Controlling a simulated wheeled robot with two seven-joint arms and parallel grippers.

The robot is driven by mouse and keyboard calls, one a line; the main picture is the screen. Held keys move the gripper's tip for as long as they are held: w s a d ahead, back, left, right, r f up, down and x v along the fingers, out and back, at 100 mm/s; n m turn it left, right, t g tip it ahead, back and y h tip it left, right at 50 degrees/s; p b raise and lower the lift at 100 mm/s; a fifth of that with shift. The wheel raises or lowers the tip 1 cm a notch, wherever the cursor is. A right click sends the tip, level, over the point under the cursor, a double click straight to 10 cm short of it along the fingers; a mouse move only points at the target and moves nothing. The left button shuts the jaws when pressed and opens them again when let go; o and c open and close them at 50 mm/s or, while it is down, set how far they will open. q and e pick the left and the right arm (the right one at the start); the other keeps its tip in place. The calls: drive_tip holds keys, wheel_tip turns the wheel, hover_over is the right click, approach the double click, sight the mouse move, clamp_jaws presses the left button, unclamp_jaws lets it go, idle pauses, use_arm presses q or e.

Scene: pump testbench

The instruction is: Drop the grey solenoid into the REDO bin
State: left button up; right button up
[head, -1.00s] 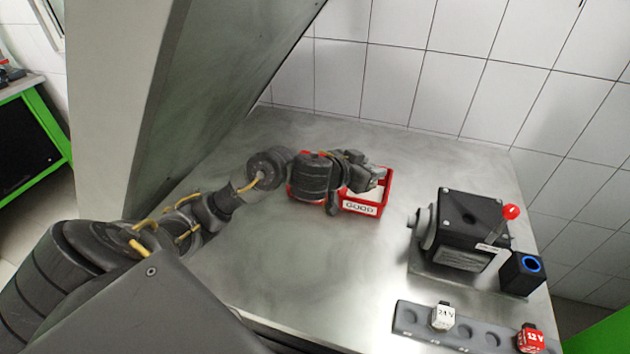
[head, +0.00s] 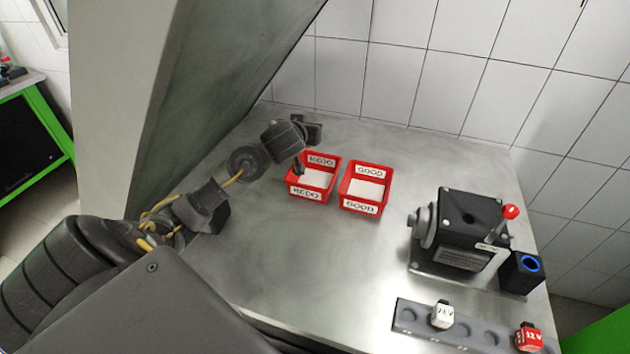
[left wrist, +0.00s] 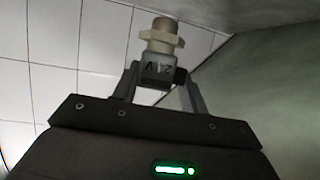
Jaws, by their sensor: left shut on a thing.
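My left gripper (head: 314,130) is at the back left of the bench, behind and slightly left of the red REDO bin (head: 312,196). In the left wrist view the left gripper (left wrist: 160,84) is shut on the grey solenoid (left wrist: 160,50), a stubby pale-grey part with a collar and a dark "24 V" marking. The solenoid is hidden behind the wrist in the head view. The inside of the REDO bin shows a bare pale floor where visible; a dark part of my wrist covers its left edge. My right gripper is not in view.
A red GOOD bin (head: 363,204) stands just right of the REDO bin. A black pump unit (head: 463,230) with a red-knobbed lever stands at right. A grey rack (head: 408,322) holds a white 24 V block (head: 442,315) and a red 12 V block (head: 529,338). A slanted panel rises at left.

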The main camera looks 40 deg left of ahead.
use_arm(q)
drive_tip(key=shift+f+b, duration=2.85)
drive_tip(key=shift+f, duration=0.15)
drive_tip(key=o, duration=1.2)
drive_tip(key=p+v, duration=0.1)
drive_tip(key=v, duration=1)
drive_tip(key=shift+w, duration=0.1)
